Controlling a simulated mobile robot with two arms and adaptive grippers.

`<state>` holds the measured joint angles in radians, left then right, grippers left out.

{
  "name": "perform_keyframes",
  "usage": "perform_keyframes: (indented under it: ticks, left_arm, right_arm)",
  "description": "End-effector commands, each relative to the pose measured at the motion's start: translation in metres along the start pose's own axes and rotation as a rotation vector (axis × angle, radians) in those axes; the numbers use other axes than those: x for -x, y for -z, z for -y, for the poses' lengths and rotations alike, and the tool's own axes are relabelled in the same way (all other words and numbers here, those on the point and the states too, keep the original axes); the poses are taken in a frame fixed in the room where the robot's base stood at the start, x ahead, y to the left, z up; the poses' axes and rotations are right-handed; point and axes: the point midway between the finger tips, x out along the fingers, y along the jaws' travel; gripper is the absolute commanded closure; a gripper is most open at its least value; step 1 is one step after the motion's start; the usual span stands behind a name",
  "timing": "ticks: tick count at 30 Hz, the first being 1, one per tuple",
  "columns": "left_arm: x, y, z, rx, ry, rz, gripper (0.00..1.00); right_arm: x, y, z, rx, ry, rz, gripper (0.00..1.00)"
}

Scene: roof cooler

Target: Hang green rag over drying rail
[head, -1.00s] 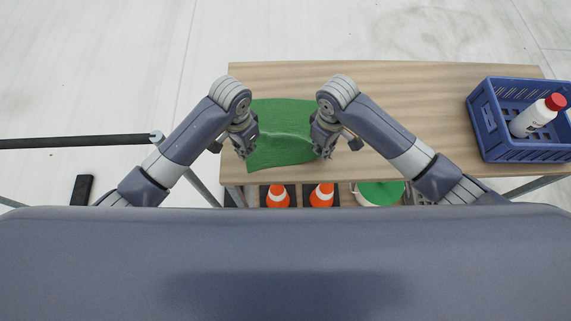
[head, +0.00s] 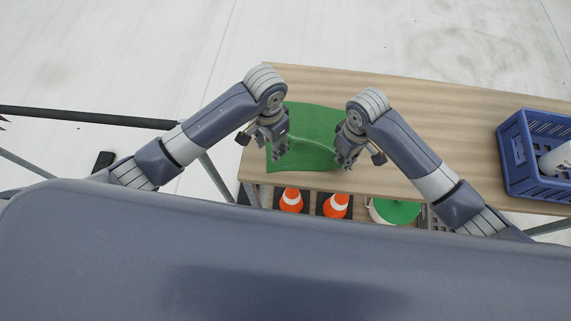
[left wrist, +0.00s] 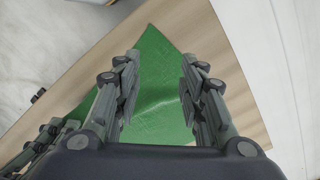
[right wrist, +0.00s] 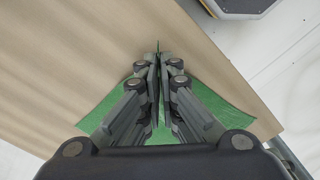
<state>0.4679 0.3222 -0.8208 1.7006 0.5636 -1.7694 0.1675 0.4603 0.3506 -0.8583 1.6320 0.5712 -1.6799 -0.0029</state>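The green rag (head: 306,122) lies on the left end of the wooden table, with a raised fold between my grippers. My right gripper (head: 346,163) is at its right side. In the right wrist view the fingers are closed together, with a bit of green rag (right wrist: 226,115) cloth pinched at their tips. My left gripper (head: 281,147) is over the rag's left part. In the left wrist view its fingers stand apart, with rag (left wrist: 155,85) visible between and beyond them. The dark drying rail (head: 90,117) runs left of the table, bare where it shows.
The wooden table (head: 440,115) has free room right of the rag. A blue crate (head: 517,160) with a white bottle (head: 556,159) stands at its right. Below the table edge are two orange cones (head: 336,205) and a bucket with green inside (head: 396,211).

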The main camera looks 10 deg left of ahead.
Motion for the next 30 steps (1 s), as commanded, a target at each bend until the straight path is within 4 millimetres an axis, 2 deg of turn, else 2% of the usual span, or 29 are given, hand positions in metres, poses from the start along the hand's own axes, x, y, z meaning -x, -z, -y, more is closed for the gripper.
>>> perform_keyframes:
  ticks: [1,5,10,14,24,30]
  left_arm:
    - [0.009,0.001,-0.001,0.014,0.005,-0.003,0.62]
    - [0.023,-0.001,-0.007,0.05,0.004,0.006,0.62]
    - [0.021,-0.004,-0.011,0.071,0.002,0.016,0.62]
    - [0.007,-0.004,-0.01,0.072,0.002,0.016,0.62]
    - [-0.043,-0.005,-0.011,0.07,0.002,0.015,0.62]
    - [-0.064,-0.005,-0.011,0.07,0.002,0.014,0.62]
  right_arm:
    - [0.0,0.0,0.0,0.0,0.0,0.0,1.0]
    - [0.0,0.0,0.0,0.0,0.0,0.0,1.0]
    - [0.0,0.0,0.0,0.0,0.0,0.0,1.0]
    - [0.0,0.0,0.0,0.0,0.0,0.0,1.0]
    - [0.0,0.0,0.0,0.0,0.0,0.0,1.0]
    - [0.0,0.0,0.0,0.0,0.0,0.0,1.0]
